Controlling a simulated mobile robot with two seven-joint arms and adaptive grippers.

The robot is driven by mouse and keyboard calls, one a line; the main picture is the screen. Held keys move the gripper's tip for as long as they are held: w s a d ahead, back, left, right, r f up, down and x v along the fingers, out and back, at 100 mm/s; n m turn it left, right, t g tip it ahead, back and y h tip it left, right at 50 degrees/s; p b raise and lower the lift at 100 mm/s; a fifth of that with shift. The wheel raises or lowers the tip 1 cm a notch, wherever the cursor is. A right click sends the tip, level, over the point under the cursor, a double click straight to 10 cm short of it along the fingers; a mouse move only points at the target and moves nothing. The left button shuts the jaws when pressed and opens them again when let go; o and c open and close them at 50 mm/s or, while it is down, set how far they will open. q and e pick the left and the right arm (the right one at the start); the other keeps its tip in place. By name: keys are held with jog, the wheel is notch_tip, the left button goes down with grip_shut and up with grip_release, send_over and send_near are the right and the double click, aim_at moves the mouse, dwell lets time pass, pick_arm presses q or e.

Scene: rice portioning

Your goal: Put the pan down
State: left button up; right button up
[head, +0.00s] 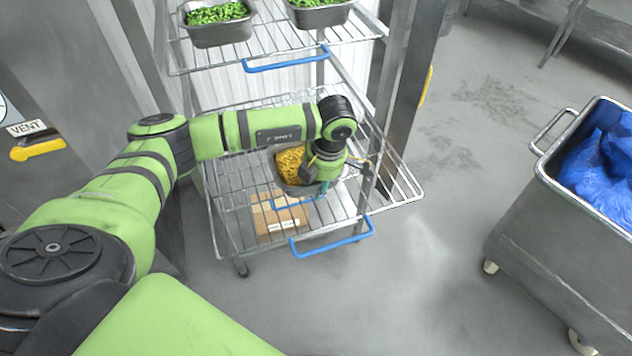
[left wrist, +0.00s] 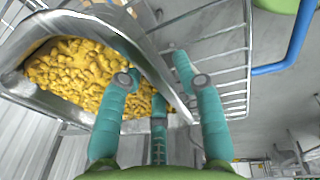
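The pan (head: 288,170) is a metal tray of yellow food at the wire rack, over the shelf below the green-filled pans. I cannot tell whether its base rests on the wires. My left gripper (head: 322,180) is at its right end, pointing down, fingers mostly hidden there. In the left wrist view the pan's yellow filling (left wrist: 75,70) fills the upper left. The teal fingers (left wrist: 158,70) straddle the pan's wall, one on the food side and one outside. I cannot tell whether they press on the wall. My right gripper is not in view.
The wire rack (head: 400,190) has blue-handled shelves; several pans of green food (head: 215,25) stand above. A cardboard box (head: 278,215) shows below through the wires. A metal upright (head: 400,90) stands right of the rack. A wheeled bin (head: 560,250) with blue lining stands at right. Floor between is clear.

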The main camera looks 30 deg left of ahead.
pick_arm(q)
jog(key=shift+r, duration=0.1)
notch_tip(320, 180, up, 12)
jog(key=d+b, duration=0.2)
dwell(0.5)
jog(key=shift+d+f, duration=0.1)
jog(key=shift+f, duration=0.1)
